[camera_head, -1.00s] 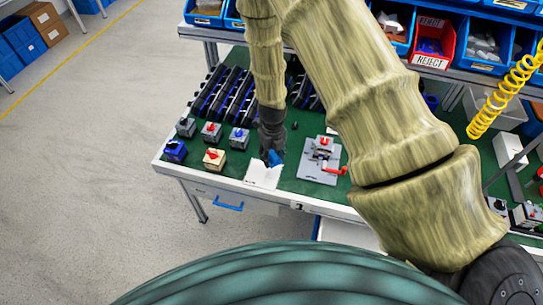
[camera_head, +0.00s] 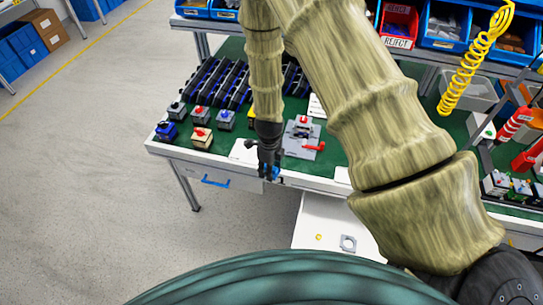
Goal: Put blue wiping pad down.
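My gripper (camera_head: 268,168) points down at the front edge of the green bench (camera_head: 222,163). The blue wiping pad (camera_head: 274,172) is small and partly hidden between its dark fingers, which appear shut on it. The pad overlaps the bench's pale front edge in the head view. I cannot tell its height above the edge, or whether it touches it. A white sheet (camera_head: 242,151) lies on the bench just left of my gripper.
A grey fixture with a red-handled clamp (camera_head: 303,137) stands right of my gripper. Several small switch boxes (camera_head: 201,138) stand to the left, with black racks (camera_head: 212,85) behind. An open white drawer (camera_head: 330,222) juts out below the front edge, holding small parts.

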